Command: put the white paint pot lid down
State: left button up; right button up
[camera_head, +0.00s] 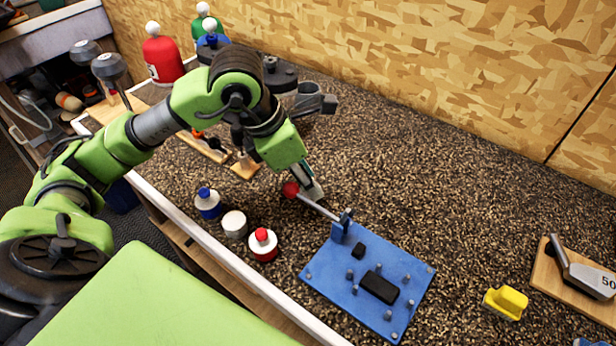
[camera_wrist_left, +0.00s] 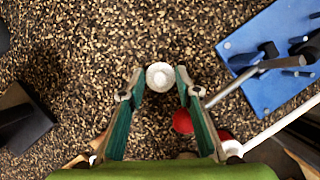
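The white paint pot lid (camera_wrist_left: 160,76) is a small pale disc between my left fingertips in the left wrist view. My left gripper (camera_wrist_left: 160,84) spans the lid, and its fingers appear to touch both sides. In the head view my left gripper (camera_head: 308,178) is low over the speckled bench top, and a pale piece (camera_head: 314,193) shows at its tip. I cannot tell whether the lid touches the bench. The white paint pot (camera_head: 234,224) stands left of the gripper, between the blue-lidded pot (camera_head: 207,204) and the red-lidded pot (camera_head: 263,244). My right gripper is not in view.
A metal shaft (camera_head: 318,208) with a red ball (camera_head: 290,189) on its end lies close to my left gripper, reaching from a blue fixture plate (camera_head: 322,264). A yellow block (camera_head: 505,302) lies at right. Bench space behind the plate is clear.

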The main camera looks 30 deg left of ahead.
pick_arm(q)
jog(key=shift+r, duration=0.1)
jog(key=shift+r, duration=0.25)
jog(key=v, duration=1.1)
jog(key=shift+s+r, duration=0.15)
jog(key=shift+r, duration=0.1)
jog(key=shift+a, duration=0.1)
